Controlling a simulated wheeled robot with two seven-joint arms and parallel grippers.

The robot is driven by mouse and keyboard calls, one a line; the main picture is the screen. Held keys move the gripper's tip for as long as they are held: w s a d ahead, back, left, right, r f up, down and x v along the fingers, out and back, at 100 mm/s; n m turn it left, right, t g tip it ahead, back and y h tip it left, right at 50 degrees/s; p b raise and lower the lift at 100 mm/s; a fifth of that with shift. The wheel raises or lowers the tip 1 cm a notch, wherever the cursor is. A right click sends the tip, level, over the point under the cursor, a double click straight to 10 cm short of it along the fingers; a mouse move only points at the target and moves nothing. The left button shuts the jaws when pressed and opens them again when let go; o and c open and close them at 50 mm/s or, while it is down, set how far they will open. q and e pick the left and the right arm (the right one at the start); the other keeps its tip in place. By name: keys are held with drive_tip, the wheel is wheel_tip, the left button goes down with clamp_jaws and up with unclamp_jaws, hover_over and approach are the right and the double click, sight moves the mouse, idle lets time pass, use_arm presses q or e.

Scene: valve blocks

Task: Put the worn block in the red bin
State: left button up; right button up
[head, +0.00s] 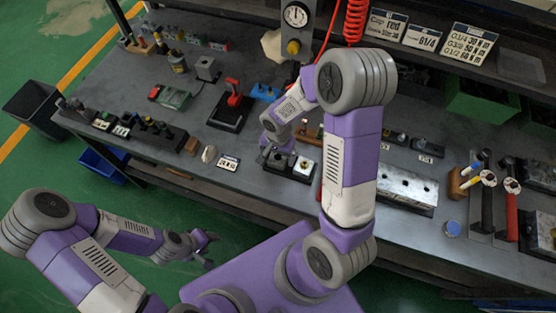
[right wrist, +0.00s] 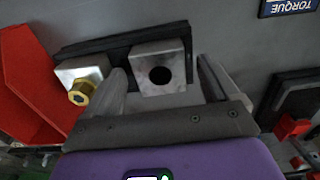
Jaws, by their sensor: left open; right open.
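Two silver valve blocks sit in a dark holder (right wrist: 120,45) in the right wrist view. One silver block (right wrist: 170,58) has a dark round bore; the other silver block (right wrist: 75,72) carries a brass fitting (right wrist: 80,92). My right gripper (right wrist: 163,80) is open, its fingers at either side of the bored block; contact cannot be told. In the head view my right gripper (head: 275,152) is over this holder (head: 292,170) at the bench front. My left gripper (head: 208,250) is open, low beside the bench over the floor. I cannot tell which block is worn.
A red object (right wrist: 25,85) lies left of the holder in the right wrist view. A blue bin (head: 100,165) and a black bin (head: 32,105) stand left of the bench. A steel block (head: 408,188) and tools lie right. A pressure gauge (head: 295,15) stands behind.

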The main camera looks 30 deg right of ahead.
drive_tip(key=shift+f, duration=0.15)
drive_tip(key=c, duration=1.5)
